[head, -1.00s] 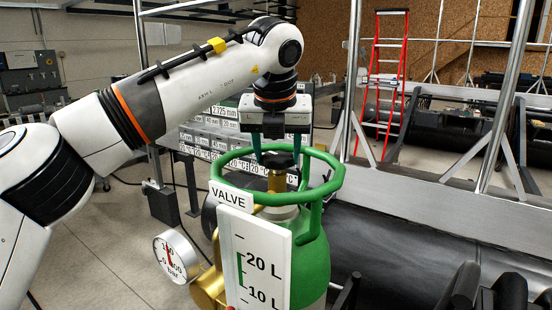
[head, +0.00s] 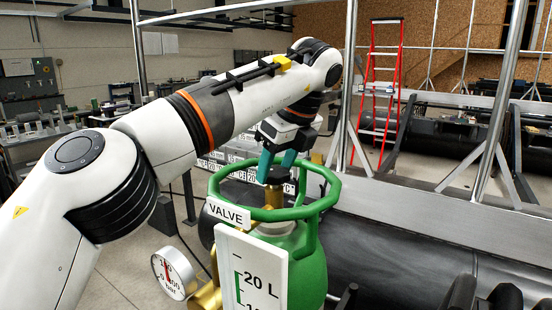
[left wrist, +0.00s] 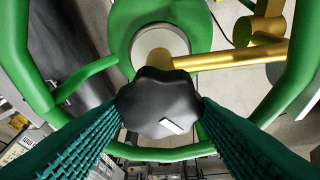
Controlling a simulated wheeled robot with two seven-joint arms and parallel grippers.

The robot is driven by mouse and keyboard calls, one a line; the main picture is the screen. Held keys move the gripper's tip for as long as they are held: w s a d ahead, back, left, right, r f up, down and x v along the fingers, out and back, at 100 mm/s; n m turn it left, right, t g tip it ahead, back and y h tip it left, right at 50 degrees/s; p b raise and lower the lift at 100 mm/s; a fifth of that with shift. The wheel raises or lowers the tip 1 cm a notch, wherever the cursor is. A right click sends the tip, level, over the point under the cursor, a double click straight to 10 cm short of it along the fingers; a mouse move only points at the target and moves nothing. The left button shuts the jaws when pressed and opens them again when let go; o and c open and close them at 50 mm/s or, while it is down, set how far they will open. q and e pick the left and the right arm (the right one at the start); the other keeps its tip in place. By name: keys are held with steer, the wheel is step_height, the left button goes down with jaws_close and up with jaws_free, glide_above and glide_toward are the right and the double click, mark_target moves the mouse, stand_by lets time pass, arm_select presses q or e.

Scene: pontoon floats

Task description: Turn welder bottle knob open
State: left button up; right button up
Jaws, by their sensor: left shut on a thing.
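The green gas bottle (head: 306,262) stands upright in the head view, with a green guard ring (head: 330,183) around its top. The black, lobed valve knob (head: 275,175) sits on a brass stem inside the ring. In the left wrist view the knob (left wrist: 155,98) fills the middle, with a white mark near its lower right edge. My left gripper (head: 277,165) reaches down to the ring at a tilt. Its teal ribbed fingers (left wrist: 160,115) press on both sides of the knob. My right gripper is not in view.
A "VALVE" label (head: 229,212), a litre scale panel (head: 250,272) and a round pressure gauge (head: 173,273) are at the bottle's front left. A brass pipe (left wrist: 230,56) runs from the stem. Metal frame posts and a dark pontoon (head: 400,260) stand right of the bottle.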

arm_select(q)
steer(key=shift+r+n+g+p, duration=0.15)
steer(key=shift+n+g+p, duration=0.2)
steer(key=shift+n, duration=0.55)
steer(key=o, duration=1)
steer(key=shift+d, duration=0.1)
steer(key=shift+c, duration=0.2)
steer(key=p+v, duration=1)
steer(key=v, duration=0.1)
steer(key=shift+d+r+p, duration=0.3)
steer(key=shift+d+p, duration=0.05)
steer(key=shift+p, duration=0.05)
